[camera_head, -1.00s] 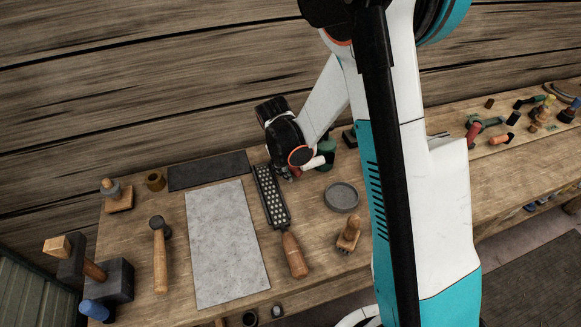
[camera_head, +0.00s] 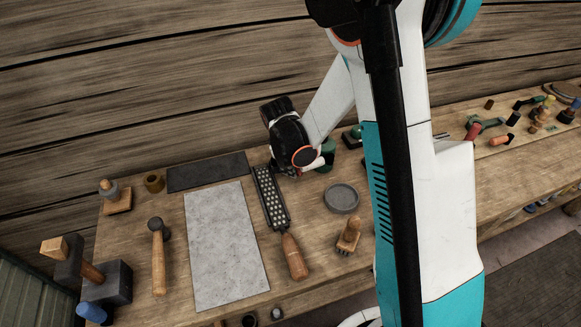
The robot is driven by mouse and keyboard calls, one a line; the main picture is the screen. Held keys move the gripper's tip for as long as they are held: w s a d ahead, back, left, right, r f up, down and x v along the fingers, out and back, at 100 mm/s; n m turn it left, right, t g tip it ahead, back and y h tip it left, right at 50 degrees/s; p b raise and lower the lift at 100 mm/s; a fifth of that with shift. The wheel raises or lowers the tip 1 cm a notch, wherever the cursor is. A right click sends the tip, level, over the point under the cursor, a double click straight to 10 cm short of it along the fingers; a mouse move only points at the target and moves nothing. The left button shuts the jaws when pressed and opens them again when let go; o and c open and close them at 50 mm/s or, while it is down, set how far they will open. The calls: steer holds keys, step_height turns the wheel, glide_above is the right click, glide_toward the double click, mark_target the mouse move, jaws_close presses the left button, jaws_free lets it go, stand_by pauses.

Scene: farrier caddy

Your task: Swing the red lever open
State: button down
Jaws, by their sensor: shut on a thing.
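My gripper (camera_head: 287,172) is at the back of the bench, pointing down beside the top end of the rasp. Its fingers are mostly hidden behind my wrist. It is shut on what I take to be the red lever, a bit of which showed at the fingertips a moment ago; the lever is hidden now. A dark green body (camera_head: 328,147) shows just right of my wrist, partly covered by it. Whether the lever joins this body cannot be seen.
The rasp (camera_head: 271,198) lies in front of my gripper, with a round grey dish (camera_head: 341,198) to its right. A grey slab (camera_head: 224,245), a dark mat (camera_head: 207,171) and a hammer (camera_head: 158,256) are on the left. A green tool with a red end (camera_head: 473,131) lies far right.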

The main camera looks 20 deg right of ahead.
steer(key=c, duration=1.3)
jaws_free()
steer(key=shift+c, duration=0.2)
steer(key=v, duration=1.2)
